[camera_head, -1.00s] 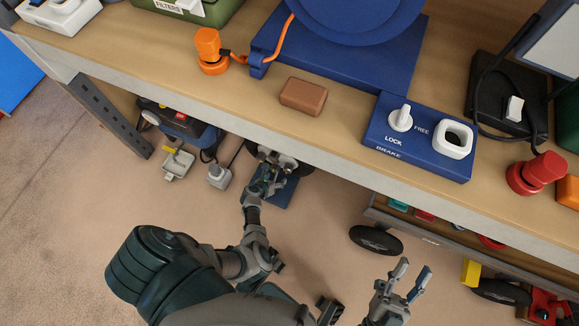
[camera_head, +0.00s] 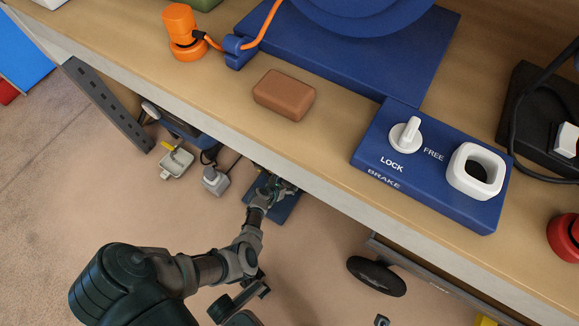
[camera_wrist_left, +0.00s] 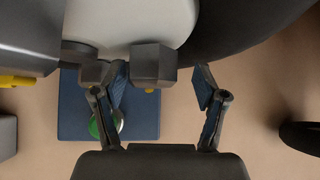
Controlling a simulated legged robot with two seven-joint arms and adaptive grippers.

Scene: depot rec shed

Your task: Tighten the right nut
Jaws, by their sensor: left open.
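My left gripper (camera_head: 284,187) reaches under the front edge of the bench in the head view. In the left wrist view its two fingers (camera_wrist_left: 160,92) are apart. A dark grey block (camera_wrist_left: 153,63), perhaps the right nut, shows between them, nearer the left finger; I cannot tell whether they touch. A second grey block (camera_wrist_left: 96,72) sits left of it, partly behind the left finger. A pale rounded body (camera_wrist_left: 130,22) shows behind both blocks. The bench hides these parts in the head view. Only a fingertip of my right gripper (camera_head: 382,320) shows at the bottom edge.
The wooden bench (camera_head: 150,45) carries a blue brake panel (camera_head: 433,197) with a white knob (camera_head: 405,134) and a white square ring (camera_head: 474,171), plus a brown block (camera_head: 284,94). Below are a blue plate (camera_wrist_left: 75,115), a green round thing (camera_wrist_left: 97,127) and a black wheel (camera_head: 376,276).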

